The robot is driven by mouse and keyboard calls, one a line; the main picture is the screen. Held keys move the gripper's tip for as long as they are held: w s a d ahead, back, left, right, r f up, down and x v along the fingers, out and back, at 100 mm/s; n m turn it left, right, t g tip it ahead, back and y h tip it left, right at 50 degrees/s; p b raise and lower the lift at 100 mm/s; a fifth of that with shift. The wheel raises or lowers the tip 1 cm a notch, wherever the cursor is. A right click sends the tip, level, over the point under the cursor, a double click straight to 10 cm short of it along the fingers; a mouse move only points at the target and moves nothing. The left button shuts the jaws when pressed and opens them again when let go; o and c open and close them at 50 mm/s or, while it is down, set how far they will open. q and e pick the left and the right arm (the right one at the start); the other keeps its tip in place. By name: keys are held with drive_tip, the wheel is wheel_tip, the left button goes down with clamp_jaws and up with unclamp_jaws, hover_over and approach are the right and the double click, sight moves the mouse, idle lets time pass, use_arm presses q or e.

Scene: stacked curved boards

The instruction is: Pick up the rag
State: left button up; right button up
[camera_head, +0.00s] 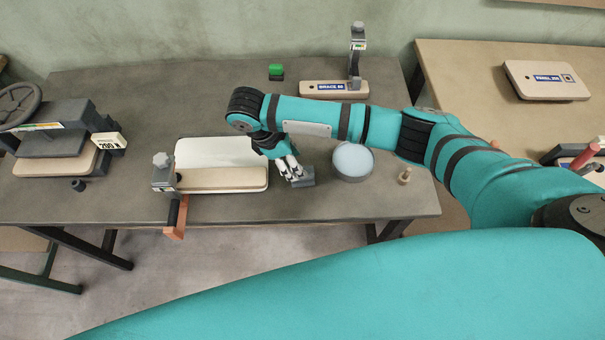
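A small dark grey block-like piece (302,178), which looks like the folded rag, lies on the grey table near its front edge. My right gripper (291,168) comes down over it from the arm entering at the right. Its pale fingertips are at the left and upper side of the grey piece and overlap it in the view. I cannot tell whether they grip it or only touch it. The gripper hides part of the piece. My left gripper is not in view.
A clamped pale board (220,179) lies close on the left. A green-topped block (276,71) and a clamp stand (334,89) are behind.

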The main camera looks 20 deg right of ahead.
drive_tip(key=shift+d+f, duration=0.2)
drive_tip(key=shift+f, duration=0.15)
drive_tip(key=p+x, duration=0.1)
drive_tip(key=x, duration=0.3)
drive_tip(key=shift+s+f, duration=0.1)
drive_tip(key=shift+f, duration=0.15)
drive_tip(key=c, duration=1.1)
drive_tip(key=shift+o, duration=0.2)
drive_tip(key=shift+r, duration=0.1)
